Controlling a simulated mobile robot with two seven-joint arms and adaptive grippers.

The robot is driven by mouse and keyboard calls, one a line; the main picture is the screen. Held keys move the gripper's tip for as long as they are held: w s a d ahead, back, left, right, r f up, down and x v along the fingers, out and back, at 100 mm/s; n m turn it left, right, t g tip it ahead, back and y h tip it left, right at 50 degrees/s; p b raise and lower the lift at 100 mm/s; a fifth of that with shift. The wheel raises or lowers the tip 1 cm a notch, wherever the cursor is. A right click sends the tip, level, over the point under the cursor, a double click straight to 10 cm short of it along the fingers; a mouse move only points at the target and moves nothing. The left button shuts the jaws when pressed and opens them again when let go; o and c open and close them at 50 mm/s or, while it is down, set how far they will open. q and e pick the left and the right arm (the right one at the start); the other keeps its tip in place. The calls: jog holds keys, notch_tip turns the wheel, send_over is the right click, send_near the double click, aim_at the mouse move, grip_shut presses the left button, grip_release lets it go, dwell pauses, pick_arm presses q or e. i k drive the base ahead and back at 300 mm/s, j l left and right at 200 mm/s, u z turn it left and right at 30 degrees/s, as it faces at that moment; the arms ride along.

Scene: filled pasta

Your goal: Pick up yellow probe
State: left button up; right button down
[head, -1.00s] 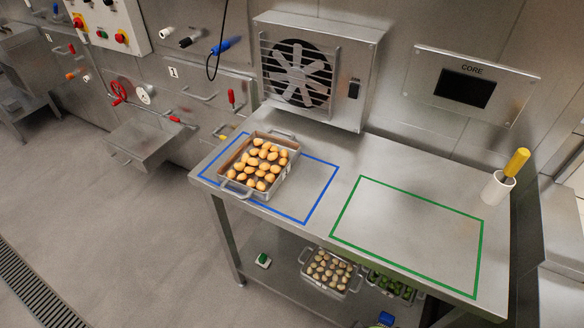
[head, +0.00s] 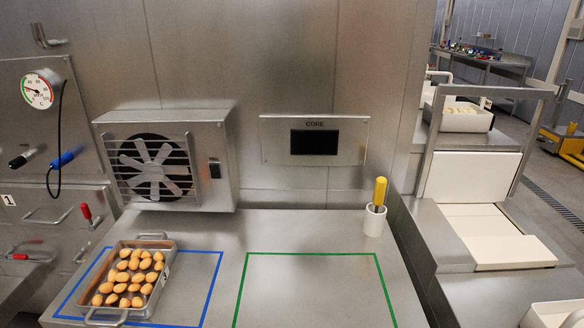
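The yellow probe (head: 379,192) stands upright in a white cup (head: 374,221) at the back right of the steel table. Its yellow handle sticks up above the cup's rim, and its lower part is hidden inside. Neither of my grippers shows in the head view.
A metal tray of round brown pieces (head: 91,315) sits in the blue outline at left. The green outline (head: 311,254) is empty. A fan unit (head: 224,152) and a CORE display panel (head: 354,139) are at the back. A white conveyor (head: 484,232) stands to the right.

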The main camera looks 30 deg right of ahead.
aim_at(381, 182)
jog(key=z, duration=1.6)
jog(key=j+z, duration=0.1)
jog(key=z, duration=0.25)
jog(key=j+z, duration=0.1)
jog(key=z, duration=0.2)
